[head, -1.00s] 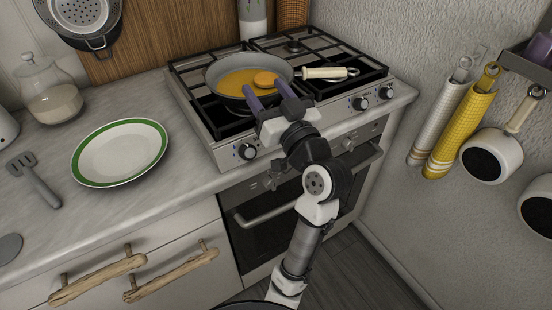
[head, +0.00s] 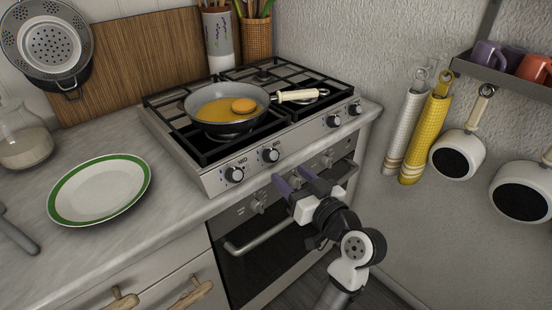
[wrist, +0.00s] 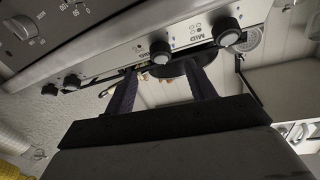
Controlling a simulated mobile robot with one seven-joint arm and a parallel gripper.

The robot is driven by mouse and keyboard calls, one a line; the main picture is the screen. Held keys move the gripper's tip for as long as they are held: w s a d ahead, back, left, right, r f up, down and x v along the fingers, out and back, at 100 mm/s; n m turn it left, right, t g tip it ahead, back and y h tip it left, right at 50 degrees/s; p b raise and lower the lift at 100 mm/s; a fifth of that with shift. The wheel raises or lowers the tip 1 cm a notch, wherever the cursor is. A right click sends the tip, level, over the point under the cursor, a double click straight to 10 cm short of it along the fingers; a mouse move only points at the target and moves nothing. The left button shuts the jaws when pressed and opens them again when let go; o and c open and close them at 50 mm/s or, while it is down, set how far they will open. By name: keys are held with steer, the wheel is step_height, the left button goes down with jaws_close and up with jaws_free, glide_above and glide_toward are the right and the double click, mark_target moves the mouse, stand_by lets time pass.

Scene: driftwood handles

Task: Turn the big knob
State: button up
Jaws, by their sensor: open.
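Dark round knobs line the upper front strip of the stove: two at left (head: 235,174) (head: 271,155) and two at right (head: 333,121) (head: 355,109). Grey knobs (head: 257,206) (head: 327,160) sit on the oven panel below. I cannot tell for sure which is the big knob. My gripper (head: 292,177) is open and empty, its purple fingers in front of the oven panel, between the grey knobs in the head view. In the wrist view, a dark knob (wrist: 160,51) shows beyond the parted fingers, and a grey knob (wrist: 22,28) is at upper left.
A frying pan (head: 203,128) with orange food sits on the hob. The oven handle (head: 262,234) sticks out below the panel. A green-rimmed plate (head: 62,200) lies on the left counter. Towels (head: 425,130) and white pans (head: 458,155) hang on the right wall.

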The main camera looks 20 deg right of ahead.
mark_target(275, 161)
steer(key=p+x, duration=0.1)
steer(key=x, duration=0.6)
steer(key=c, duration=1)
steer(key=shift+o, duration=0.2)
